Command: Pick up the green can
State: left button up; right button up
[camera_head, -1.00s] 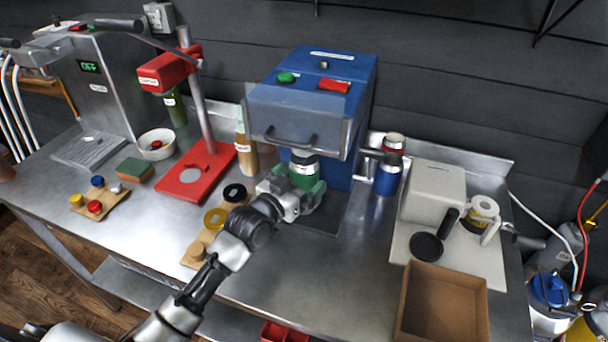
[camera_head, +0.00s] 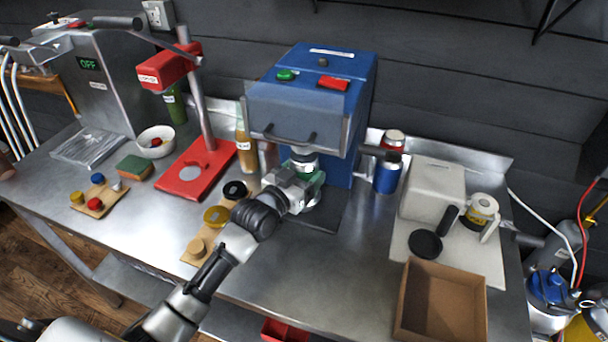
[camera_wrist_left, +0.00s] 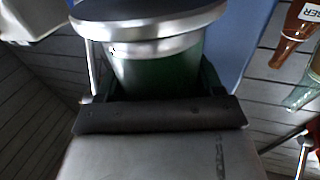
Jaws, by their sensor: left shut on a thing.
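The green can (camera_head: 304,166) is at the front of the blue machine (camera_head: 300,115), under its grey front panel. In the head view it is mostly hidden behind my left gripper (camera_head: 306,183), which is shut on it. In the left wrist view the green can (camera_wrist_left: 160,75) sits upright between the fingers of my left gripper (camera_wrist_left: 160,100), with its silver lid facing up. The wrist camera cannot show the can's base. My right gripper is in neither view.
Bottles stand left of the blue machine. A blue can (camera_head: 387,178) stands to its right. A red press (camera_head: 196,170) is at left, an open cardboard box (camera_head: 443,300) at front right. The front middle of the steel table (camera_head: 310,275) is clear.

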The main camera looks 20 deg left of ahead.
pick_arm(q)
jog(key=shift+r, duration=0.2)
jog(key=shift+r, duration=0.45)
jog(key=shift+s+r, duration=0.1)
jog(key=shift+r, duration=0.05)
jog(key=b+v, duration=0.3)
jog(key=v, duration=1.4)
jog(key=shift+s+a, duration=0.25)
jog(key=shift+s, duration=0.1)
